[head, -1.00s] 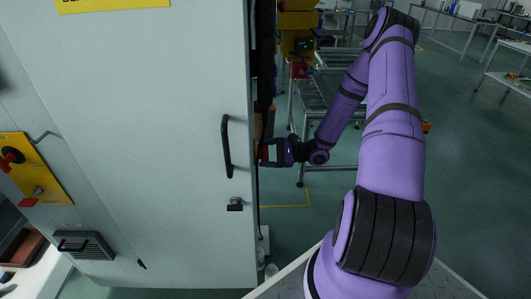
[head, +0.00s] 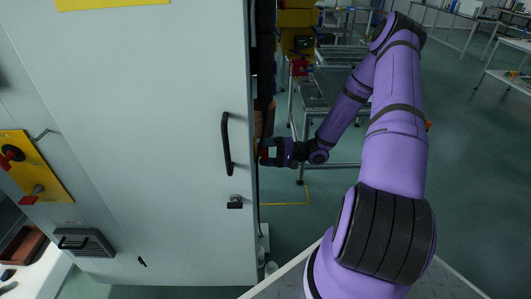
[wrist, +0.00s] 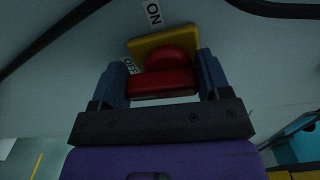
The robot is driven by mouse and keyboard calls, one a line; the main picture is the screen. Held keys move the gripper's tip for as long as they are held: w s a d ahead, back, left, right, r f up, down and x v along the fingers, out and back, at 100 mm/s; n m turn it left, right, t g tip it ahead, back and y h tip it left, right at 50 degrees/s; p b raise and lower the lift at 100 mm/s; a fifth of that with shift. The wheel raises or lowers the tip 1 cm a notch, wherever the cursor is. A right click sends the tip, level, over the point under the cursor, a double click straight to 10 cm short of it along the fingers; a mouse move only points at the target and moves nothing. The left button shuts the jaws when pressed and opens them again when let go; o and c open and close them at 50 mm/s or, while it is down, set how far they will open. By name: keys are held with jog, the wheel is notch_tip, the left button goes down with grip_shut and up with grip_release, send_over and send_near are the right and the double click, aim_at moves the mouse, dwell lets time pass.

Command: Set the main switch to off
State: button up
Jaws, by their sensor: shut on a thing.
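The main switch (wrist: 170,60) shows in the wrist view as a red round hub with a red bar handle on a yellow plate. An ON label (wrist: 152,12) stands above the plate and an OFF label (wrist: 130,66) at its left, both appearing upside down. My gripper (wrist: 161,80) is shut on the red handle, one finger at each end of the bar. In the head view my gripper (head: 265,152) reaches the cabinet's right side, with a little red between its fingers. The cabinet edge hides most of the switch there.
The grey cabinet (head: 150,150) fills the left, with a black door handle (head: 227,144) and a latch (head: 235,202) near its edge. A yellow panel (head: 40,165) with red controls is at far left. Metal tables (head: 315,90) stand behind my arm. Open floor lies right.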

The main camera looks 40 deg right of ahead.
jog(key=shift+f+n, duration=0.1)
jog(key=shift+n, duration=0.5)
jog(key=o, duration=0.9)
jog(key=v, duration=1.1)
